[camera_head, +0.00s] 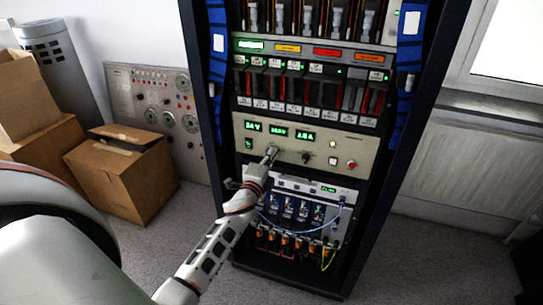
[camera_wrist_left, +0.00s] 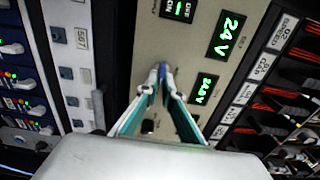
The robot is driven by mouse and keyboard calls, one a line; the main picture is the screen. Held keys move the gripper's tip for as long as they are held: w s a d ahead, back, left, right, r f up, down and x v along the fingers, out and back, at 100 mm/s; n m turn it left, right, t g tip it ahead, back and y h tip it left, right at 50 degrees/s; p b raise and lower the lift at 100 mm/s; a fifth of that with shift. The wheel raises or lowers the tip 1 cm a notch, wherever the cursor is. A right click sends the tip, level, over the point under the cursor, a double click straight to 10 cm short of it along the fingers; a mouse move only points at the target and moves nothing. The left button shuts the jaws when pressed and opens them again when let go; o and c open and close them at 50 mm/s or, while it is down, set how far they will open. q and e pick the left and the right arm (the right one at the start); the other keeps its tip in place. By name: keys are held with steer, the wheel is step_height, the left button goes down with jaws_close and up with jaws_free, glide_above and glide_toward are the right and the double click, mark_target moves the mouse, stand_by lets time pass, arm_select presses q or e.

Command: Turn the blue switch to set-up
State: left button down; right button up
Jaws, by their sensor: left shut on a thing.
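The beige control panel (camera_head: 290,135) with green displays is in the middle of the rack. My left gripper (camera_head: 270,154) reaches its lower left part from the front. In the left wrist view, the two fingertips (camera_wrist_left: 160,84) close together at the panel face. A small bit of the blue switch (camera_wrist_left: 163,67) shows at the tips, and the fingers are shut on it. Most of the switch is hidden, so its setting cannot be read. My right gripper is in neither view.
A black knob (camera_head: 306,157) and a red button (camera_head: 351,165) sit on the panel to the right of the gripper. Cables and modules (camera_head: 300,210) fill the rack below. Cardboard boxes (camera_head: 118,172) stand on the floor at left. Floor right of the rack is clear.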

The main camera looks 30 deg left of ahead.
arm_select(q)
steer(key=shift+f, duration=0.1)
steer(key=c, duration=2.2)
jaws_free()
steer(key=v, duration=1.2)
steer(key=shift+s, duration=0.1)
steer(key=s+d+f+n+g+h, duration=0.2)
steer(key=s+d+f+n, duration=0.1)
steer(key=s+d+f, duration=0.3)
steer(key=s+d+f+n+g+h+p, duration=0.1)
steer(key=s+d+f+n, duration=0.3)
steer(key=s, duration=0.5)
steer(key=s+d+f+n+g+h, duration=0.3)
steer(key=s+d+f+n+h, duration=0.1)
steer(key=s+d+f, duration=0.4)
steer(key=shift+s+d+f+g, duration=0.15)
steer(key=shift+d+f+g, duration=0.05)
steer(key=shift+f, duration=0.3)
steer(key=shift+s+d+f+g, duration=0.15)
steer(key=shift+d+f+g, duration=0.1)
steer(key=shift+f, duration=0.3)
